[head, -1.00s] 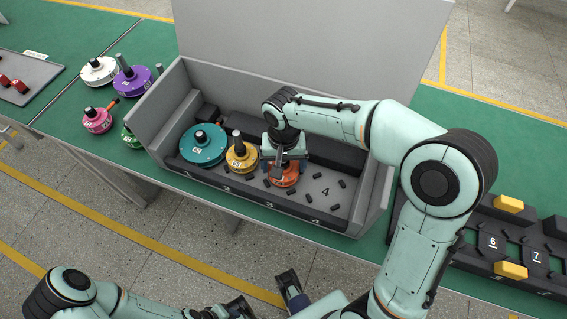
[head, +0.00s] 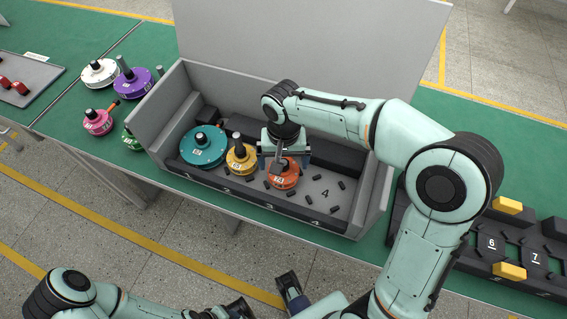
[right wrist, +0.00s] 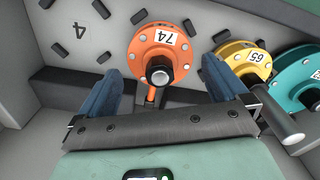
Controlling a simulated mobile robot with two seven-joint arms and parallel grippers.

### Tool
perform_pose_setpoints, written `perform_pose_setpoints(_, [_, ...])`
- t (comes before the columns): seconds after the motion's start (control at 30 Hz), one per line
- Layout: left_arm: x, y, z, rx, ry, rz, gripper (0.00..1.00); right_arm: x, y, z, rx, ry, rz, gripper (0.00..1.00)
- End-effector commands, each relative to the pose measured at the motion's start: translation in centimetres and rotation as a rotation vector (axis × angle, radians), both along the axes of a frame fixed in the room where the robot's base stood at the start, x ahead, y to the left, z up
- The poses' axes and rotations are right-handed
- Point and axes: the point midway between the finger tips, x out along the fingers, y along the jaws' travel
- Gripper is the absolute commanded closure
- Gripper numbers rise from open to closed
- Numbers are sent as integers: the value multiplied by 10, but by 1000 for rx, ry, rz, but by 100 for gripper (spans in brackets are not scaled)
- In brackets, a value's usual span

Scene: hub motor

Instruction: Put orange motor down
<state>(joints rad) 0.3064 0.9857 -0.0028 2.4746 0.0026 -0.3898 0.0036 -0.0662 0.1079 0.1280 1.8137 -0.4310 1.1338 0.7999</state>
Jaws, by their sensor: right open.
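The orange motor (head: 284,177), a round disc with a dark shaft and a label reading 74, sits at place 3 of the grey bin (head: 335,222). In the right wrist view the orange motor (right wrist: 147,45) lies beyond the open blue fingers, its shaft end between them in the picture. My right gripper (head: 288,150) is open and empty, just behind and above the motor; no finger appears to grip it. My left gripper (head: 262,302) is low at the picture's bottom edge, away from the bin and partly cut off; its jaw state is unclear.
In the bin, a teal motor (head: 203,150) and a yellow motor (head: 242,161) stand left of the orange one. Place 4 (head: 325,191) holds no motor, only small dark pegs. White, purple, pink and green motors stand left of the bin. A dark rack (head: 515,255) is at right.

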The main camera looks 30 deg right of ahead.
Motion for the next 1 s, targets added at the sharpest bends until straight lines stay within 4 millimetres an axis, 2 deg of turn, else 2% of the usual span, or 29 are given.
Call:
perform_pose_setpoints(0.03, [0,0,3,0,2,-1,57,1,1,15,1,-6,0,0])
perform_pose_setpoints(0.2, [0,0,9,0,6,-1,57,1,0,52,0,-6,0,0])
perform_pose_setpoints(0.4, [1,0,14,-1,4,-1,57,1,1,83,1,-3,2,0])
perform_pose_setpoints(0.6, [2,0,16,-1,3,-1,57,0,0,94,1,0,1,0])
perform_pose_setpoints(1.0, [2,0,16,-1,3,-1,57,0,0,94,0,0,1,0])
